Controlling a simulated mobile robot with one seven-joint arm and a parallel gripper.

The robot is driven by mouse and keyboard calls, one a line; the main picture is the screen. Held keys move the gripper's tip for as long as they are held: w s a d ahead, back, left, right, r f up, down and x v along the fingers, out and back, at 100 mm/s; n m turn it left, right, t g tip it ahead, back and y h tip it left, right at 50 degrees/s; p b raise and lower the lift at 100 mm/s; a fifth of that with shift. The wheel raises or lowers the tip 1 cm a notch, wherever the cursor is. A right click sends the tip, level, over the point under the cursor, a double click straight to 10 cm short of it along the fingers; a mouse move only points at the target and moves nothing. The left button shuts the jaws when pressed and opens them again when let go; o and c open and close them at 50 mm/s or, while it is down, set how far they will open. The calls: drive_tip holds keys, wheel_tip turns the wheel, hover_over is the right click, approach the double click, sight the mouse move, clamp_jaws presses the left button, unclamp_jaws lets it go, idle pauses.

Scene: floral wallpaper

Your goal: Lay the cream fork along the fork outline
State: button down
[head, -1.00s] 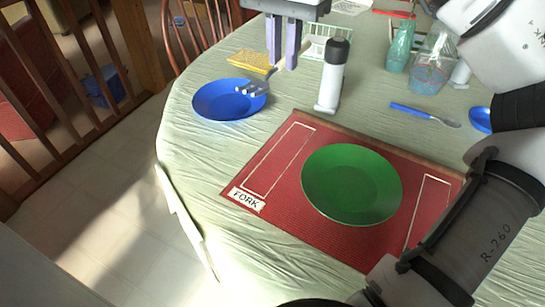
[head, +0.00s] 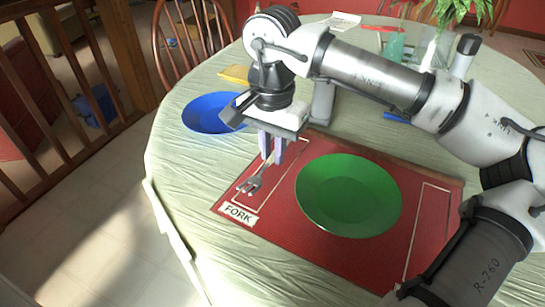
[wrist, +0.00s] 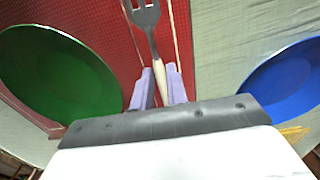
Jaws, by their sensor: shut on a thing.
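The fork has grey tines (head: 249,185) and a cream handle (wrist: 161,82). My gripper (head: 271,150) is shut on the cream handle, and the tines point toward the front of the table. The fork outline (head: 264,205) is a thin pale rectangle on the left of the red mat (head: 314,250), with a FORK label (head: 238,214) at its near end. In the head view the fork appears over the outline; its height above the mat is hard to tell. In the wrist view the fork lies between the pale outline lines, and my gripper hides the handle's end.
A green plate (head: 348,196) sits on the mat right of the outline. A blue plate (head: 212,113) stands at the back left, near a yellow sponge (head: 233,73). A grey-white bottle (head: 322,103) stands behind the mat, partly hidden by my arm.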

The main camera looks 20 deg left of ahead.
sight(272, 155)
drive_tip(key=shift+f, duration=1.05)
drive_tip(key=shift+f, duration=0.25)
drive_tip(key=c, duration=1.4)
unclamp_jaws()
drive_tip(key=shift+r, duration=0.1)
drive_tip(key=shift+r, duration=0.1)
wheel_tip(272, 155, up, 12)
drive_tip(key=shift+r+p, duration=0.1)
drive_tip(key=shift+p, duration=0.8)
